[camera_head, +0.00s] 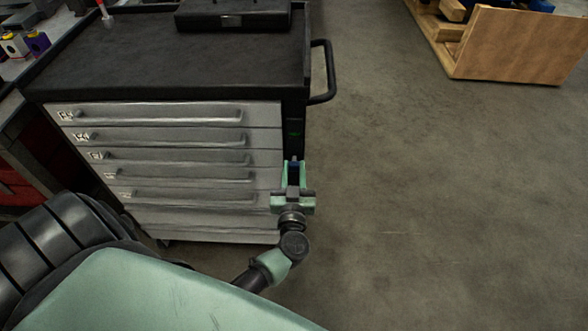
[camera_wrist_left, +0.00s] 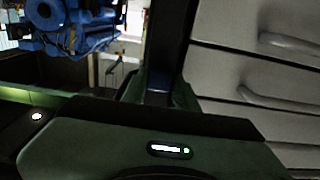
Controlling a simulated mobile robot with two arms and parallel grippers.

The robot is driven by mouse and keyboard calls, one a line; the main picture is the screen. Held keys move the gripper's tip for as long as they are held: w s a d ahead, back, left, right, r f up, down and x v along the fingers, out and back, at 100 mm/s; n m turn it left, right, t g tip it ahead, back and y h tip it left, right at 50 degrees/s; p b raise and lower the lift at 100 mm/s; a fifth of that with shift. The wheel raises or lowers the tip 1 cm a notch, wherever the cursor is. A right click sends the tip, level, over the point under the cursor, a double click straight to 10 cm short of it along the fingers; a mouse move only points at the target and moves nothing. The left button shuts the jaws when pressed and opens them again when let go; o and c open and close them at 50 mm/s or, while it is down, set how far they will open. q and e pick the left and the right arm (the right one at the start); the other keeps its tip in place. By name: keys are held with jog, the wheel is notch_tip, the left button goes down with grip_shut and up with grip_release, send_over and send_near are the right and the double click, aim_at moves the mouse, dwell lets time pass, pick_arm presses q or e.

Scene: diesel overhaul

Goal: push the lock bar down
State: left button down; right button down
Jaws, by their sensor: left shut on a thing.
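The grey-drawered tool cart (camera_head: 165,155) stands at the left in the head view. In the left wrist view the bar (camera_wrist_left: 168,45) rises as a dark post from between the fingers (camera_wrist_left: 158,90). The fingers hide the part they hold. My right gripper is not in view.
Closed drawers with handles (camera_wrist_left: 280,45) lie right beside the bar. A side handle (camera_head: 330,70) sticks out from the cart's upper right. A dark case (camera_head: 232,14) lies on the cart top. A wooden crate (camera_head: 520,45) stands far right. The floor right of the cart is clear.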

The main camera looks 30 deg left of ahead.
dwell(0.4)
pick_arm(q)
jog(key=shift+s+d+f+b, duration=0.15)
jog(key=shift+f+b, duration=0.15)
jog(key=shift+f, duration=1.05)
jog(key=c, duration=1.1)
grip_release()
jog(key=v, duration=0.7)
jog(key=shift+s+d, duration=0.1)
jog(key=shift+s, duration=0.25)
